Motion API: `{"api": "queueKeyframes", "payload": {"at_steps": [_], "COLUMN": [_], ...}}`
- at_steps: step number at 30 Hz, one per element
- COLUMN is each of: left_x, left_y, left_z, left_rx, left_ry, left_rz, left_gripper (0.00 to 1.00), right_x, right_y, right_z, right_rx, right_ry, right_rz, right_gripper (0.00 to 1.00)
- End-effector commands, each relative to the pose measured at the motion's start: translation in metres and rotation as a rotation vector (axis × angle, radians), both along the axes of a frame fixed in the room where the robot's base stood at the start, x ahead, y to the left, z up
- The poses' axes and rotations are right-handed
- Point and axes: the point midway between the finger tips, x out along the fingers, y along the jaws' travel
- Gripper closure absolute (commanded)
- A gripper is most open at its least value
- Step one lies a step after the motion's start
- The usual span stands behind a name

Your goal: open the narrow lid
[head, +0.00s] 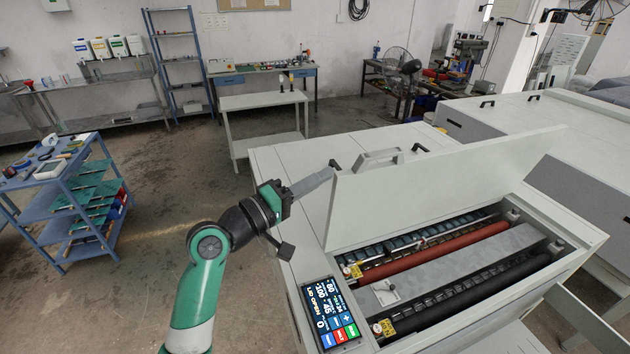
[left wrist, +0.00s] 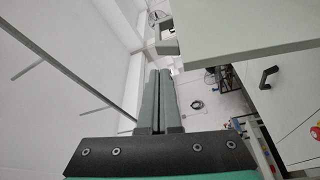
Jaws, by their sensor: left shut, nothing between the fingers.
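A pale grey lid (head: 440,195) stands raised on the plate processor, tilted back from the open bay. In the left wrist view, a pale panel edge (left wrist: 250,50) crosses the upper right, with a light bracket handle (left wrist: 166,46) at its left. A light handle (head: 378,160) shows at the lid's top edge in the head view. My left gripper (head: 328,174) is shut and empty, its fingertips by the lid's upper left corner. I cannot tell whether they touch it. The closed fingers show in the left wrist view (left wrist: 159,75). My right gripper is not in view.
The open bay shows a red roller (head: 435,252) and dark rollers. A control panel (head: 330,314) reads "LID OPEN". Black handles (head: 420,148) show behind the lid. A blue cart (head: 68,200) and a light table (head: 262,102) stand away from the machine, with open floor between.

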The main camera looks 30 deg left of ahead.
Motion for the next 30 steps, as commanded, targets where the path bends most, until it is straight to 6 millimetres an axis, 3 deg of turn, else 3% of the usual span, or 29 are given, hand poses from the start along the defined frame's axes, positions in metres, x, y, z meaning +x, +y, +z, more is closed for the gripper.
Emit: {"api": "queueKeyframes", "payload": {"at_steps": [4,14,16,18,20,24,27,30], "left_x": [-0.012,-0.013,-0.012,-0.012,-0.019,-0.064,-0.112,-0.163], "left_y": [0.005,0.004,-0.005,-0.028,-0.055,-0.106,-0.113,-0.098], "left_z": [-0.002,-0.001,-0.001,0.006,0.026,0.114,0.175,0.220], "left_rx": [0.000,0.000,0.000,0.003,0.022,0.234,0.445,0.636], "left_ry": [0.000,0.000,-0.001,-0.013,-0.063,-0.345,-0.587,-0.776], "left_rz": [0.001,-0.001,-0.016,-0.053,-0.090,-0.022,0.162,0.408], "left_gripper": [1.00,1.00,1.00,1.00,1.00,1.00,1.00,1.00], "right_x": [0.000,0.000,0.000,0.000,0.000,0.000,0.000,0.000], "right_y": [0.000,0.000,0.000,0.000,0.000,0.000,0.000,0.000], "right_z": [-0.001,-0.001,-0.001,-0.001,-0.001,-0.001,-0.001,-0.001], "right_rx": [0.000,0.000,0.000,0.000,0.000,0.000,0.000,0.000], "right_ry": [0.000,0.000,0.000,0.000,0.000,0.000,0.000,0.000], "right_rz": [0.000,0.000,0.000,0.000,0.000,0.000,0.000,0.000], "right_gripper": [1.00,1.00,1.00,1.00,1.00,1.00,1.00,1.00]}}
